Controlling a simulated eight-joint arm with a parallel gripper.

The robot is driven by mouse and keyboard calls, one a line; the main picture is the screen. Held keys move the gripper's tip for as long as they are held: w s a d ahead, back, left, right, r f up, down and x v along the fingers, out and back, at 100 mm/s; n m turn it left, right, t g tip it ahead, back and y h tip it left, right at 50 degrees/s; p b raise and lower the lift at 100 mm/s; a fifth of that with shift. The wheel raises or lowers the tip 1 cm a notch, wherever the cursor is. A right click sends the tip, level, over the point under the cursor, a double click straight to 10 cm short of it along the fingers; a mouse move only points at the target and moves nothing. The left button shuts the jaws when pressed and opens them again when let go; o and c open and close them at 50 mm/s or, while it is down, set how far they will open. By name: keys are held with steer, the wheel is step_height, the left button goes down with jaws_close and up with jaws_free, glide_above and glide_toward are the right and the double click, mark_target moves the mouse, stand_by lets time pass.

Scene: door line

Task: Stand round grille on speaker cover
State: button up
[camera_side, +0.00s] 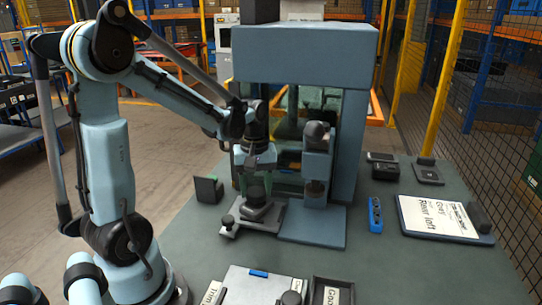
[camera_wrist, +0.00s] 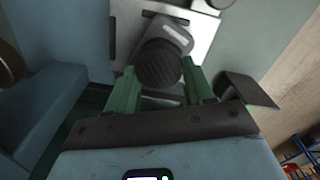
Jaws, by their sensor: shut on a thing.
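My gripper (camera_side: 256,188) points down over the metal fixture (camera_side: 238,229) in front of the blue machine. Its two green fingers are closed around a dark round ribbed piece, which looks like the round grille (camera_wrist: 158,66). In the side view the grille (camera_side: 256,190) is a small dark shape between the fingers. Directly under it, a dark grey part that looks like the speaker cover (camera_wrist: 172,32) lies on the bright plate; it also shows in the side view (camera_side: 261,211). I cannot tell whether the grille touches the cover. The grille's underside is hidden.
The blue machine frame (camera_side: 351,150) stands close on the right and behind. A small dark upright plate (camera_side: 208,190) stands left of the fixture. A blue button box (camera_side: 375,214), a lettered board (camera_side: 436,218) and labelled trays (camera_side: 331,291) lie to the right and front.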

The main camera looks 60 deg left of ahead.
steer(key=shift+f, duration=0.45)
stand_by(1.6)
steer(key=o, duration=1.1)
steer(key=shift+r, duration=0.15)
step_height(320, 180, up, 12)
steer(key=d+f+m+t, duration=0.2)
steer(key=d+m+t, duration=0.1)
steer(key=d+m, duration=0.3)
steer(key=s+d+f+m+t, duration=0.1)
steer(key=d+f+m+t, duration=0.1)
steer(key=d+m+t, duration=0.2)
steer(key=d+m, duration=0.3)
steer(key=d, duration=0.1)
steer(key=shift+s+f+m, duration=0.2)
steer(key=shift+s+m, duration=0.05)
steer(key=shift+m, duration=0.05)
